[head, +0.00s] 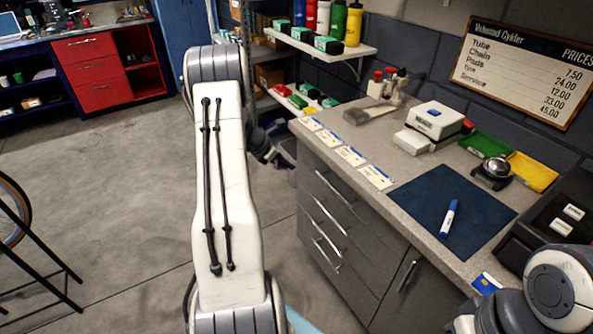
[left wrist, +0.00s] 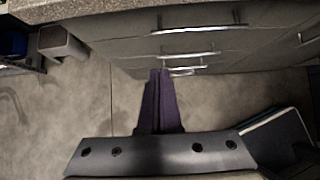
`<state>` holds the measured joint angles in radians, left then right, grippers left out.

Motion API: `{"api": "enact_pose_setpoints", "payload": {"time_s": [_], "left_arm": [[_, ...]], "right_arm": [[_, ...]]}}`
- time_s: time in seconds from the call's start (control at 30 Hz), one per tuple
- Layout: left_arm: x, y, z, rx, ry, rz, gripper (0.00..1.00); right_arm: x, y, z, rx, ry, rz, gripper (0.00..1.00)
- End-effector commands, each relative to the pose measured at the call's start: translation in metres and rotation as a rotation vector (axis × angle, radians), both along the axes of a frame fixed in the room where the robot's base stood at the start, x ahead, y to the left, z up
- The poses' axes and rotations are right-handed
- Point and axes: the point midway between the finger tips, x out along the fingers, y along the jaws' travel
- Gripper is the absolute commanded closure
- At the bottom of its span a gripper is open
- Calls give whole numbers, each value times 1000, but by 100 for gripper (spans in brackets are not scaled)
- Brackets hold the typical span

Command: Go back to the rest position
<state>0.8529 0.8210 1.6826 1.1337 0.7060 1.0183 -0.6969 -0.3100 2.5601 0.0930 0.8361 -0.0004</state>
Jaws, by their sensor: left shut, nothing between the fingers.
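My left arm (head: 225,190) reaches up through the middle of the head view, over the floor left of the bench. My left gripper (head: 272,158) shows only in part behind that arm, beside the grey drawer cabinet. In the left wrist view its purple fingers (left wrist: 158,100) are together and empty, above the floor and in front of the drawer handles. A part of my right arm (head: 550,290) shows at the lower right, by the bench's front edge. The right gripper is not visible.
The bench top (head: 400,165) holds a dark blue mat (head: 425,205) with a blue-and-white marker (head: 449,218), paper cards, a white boxed device (head: 437,120), and green (head: 486,144) and yellow (head: 532,171) trays. A stand (head: 30,240) is at the left. The floor between is clear.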

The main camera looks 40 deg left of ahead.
Motion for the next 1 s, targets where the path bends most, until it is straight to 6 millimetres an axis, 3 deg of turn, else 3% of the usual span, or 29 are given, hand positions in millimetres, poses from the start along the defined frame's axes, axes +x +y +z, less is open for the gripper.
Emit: {"api": "enact_pose_setpoints", "payload": {"time_s": [0.33, 0.47, 0.57, 0.63, 0.77, 0.87, 1.0], "left_arm": [[-3, -2, 7, 2, 1, -8, 100], [6, -31, 17, 37, 0, -114, 100], [16, -85, 34, 104, -3, -315, 100], [18, -136, 49, 167, -13, -507, 100], [3, -232, 76, 297, -45, -905, 100], [-26, -302, 94, 403, -88, -1233, 100], [-92, -385, 115, 559, -183, -1733, 100]], "right_arm": [[0, 0, 0, 0, 0, 0, 51], [0, 0, 0, 0, 0, 0, 51], [0, 0, 0, 0, 0, 0, 51], [0, 0, 0, 0, 0, 0, 51], [0, 0, 0, 0, 0, 0, 51], [0, 0, 0, 0, 0, 0, 51], [0, 0, 0, 0, 0, 0, 51]]}}
